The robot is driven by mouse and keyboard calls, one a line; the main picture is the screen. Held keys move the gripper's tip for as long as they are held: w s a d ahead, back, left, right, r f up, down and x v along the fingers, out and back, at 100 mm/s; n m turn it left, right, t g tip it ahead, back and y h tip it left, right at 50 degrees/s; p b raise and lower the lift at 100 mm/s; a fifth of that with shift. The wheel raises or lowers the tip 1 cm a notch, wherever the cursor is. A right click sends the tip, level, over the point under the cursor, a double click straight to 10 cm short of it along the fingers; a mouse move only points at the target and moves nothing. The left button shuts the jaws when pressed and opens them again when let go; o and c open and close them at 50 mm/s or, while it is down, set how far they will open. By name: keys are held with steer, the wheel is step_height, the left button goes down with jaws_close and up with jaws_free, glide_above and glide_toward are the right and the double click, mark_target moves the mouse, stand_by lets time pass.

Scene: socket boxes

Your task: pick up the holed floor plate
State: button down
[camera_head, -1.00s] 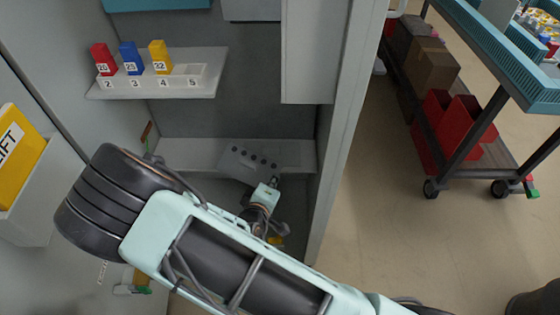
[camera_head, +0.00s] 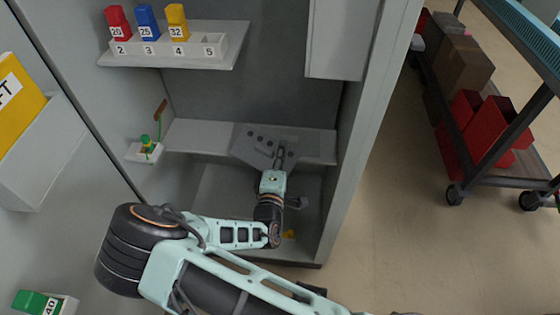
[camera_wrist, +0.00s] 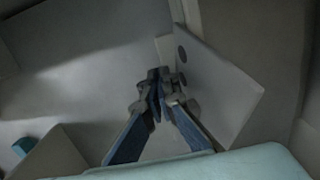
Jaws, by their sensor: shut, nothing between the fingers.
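The holed floor plate (camera_head: 256,148) is a grey panel with several dark round holes, at the front edge of the low ledge inside the cabinet. In the wrist view the plate (camera_wrist: 225,88) stands at a slant just right of the fingers. My gripper (camera_head: 280,155) is in front of the plate's right part and hides some of it. In the wrist view my gripper (camera_wrist: 160,85) has its fingertips together with nothing between them, close beside the plate's left edge. I cannot tell whether they touch it.
The cabinet's right wall (camera_head: 365,130) stands close to my arm. Above, a shelf (camera_head: 180,58) carries red, blue and yellow numbered blocks. A small holder with a green item (camera_head: 146,148) is on the left wall. A cart (camera_head: 500,178) stands outside, right.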

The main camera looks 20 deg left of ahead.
mark_target(293, 146)
steer(key=shift+w+a, duration=0.25)
steer(key=shift+w, duration=1.05)
steer(key=shift+w+d+b, duration=0.2)
steer(key=shift+w+d, duration=0.35)
steer(key=shift+w, duration=0.25)
steer(key=shift+w+d+b, duration=0.15)
steer(key=shift+w+d, duration=0.4)
steer(key=shift+w, duration=0.2)
steer(key=shift+s, duration=0.15)
